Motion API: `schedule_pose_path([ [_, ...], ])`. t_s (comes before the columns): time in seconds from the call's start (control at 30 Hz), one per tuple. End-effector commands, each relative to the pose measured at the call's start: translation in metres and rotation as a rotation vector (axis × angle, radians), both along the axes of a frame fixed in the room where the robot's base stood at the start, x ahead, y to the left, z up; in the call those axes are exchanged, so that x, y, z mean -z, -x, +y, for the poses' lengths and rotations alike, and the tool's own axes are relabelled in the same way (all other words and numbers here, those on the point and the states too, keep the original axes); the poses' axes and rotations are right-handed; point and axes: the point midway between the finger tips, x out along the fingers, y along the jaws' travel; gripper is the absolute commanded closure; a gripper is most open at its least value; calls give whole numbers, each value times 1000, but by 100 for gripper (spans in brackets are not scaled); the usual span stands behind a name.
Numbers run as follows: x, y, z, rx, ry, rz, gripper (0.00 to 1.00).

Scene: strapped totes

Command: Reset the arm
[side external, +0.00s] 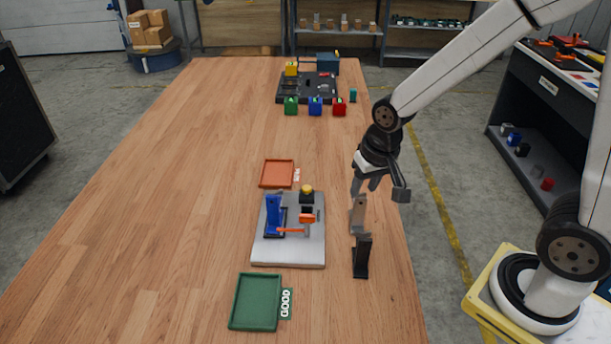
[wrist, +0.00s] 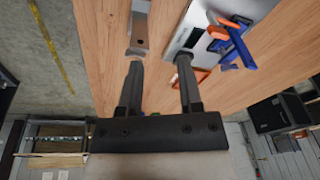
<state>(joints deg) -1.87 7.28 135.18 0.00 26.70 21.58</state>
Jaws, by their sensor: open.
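My gripper (side external: 366,185) is above the right edge of the wooden table, near an upright grey-brown block (side external: 358,213). In the wrist view my gripper (wrist: 158,68) shows two dark fingers spread apart with nothing between them. The grey-brown block (wrist: 138,30) shows just beyond the left finger there. I cannot tell whether they touch.
A light plate (side external: 290,255) with blue and orange parts stands left of my gripper. A black upright stand (side external: 362,256) is nearer the front. An orange tray (side external: 277,173) and a green tray (side external: 255,302) lie on the table (side external: 150,220). The table's left side is clear.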

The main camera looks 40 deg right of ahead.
Motion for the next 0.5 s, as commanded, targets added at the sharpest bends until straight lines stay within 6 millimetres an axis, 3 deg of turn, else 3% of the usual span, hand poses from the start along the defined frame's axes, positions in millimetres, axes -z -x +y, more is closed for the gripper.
schedule_pose_path([
  [0.23, 6, 40, -9, -248, 57, -32, 54],
  [0.5, 9, 52, -11, -337, 78, -43, 54],
])
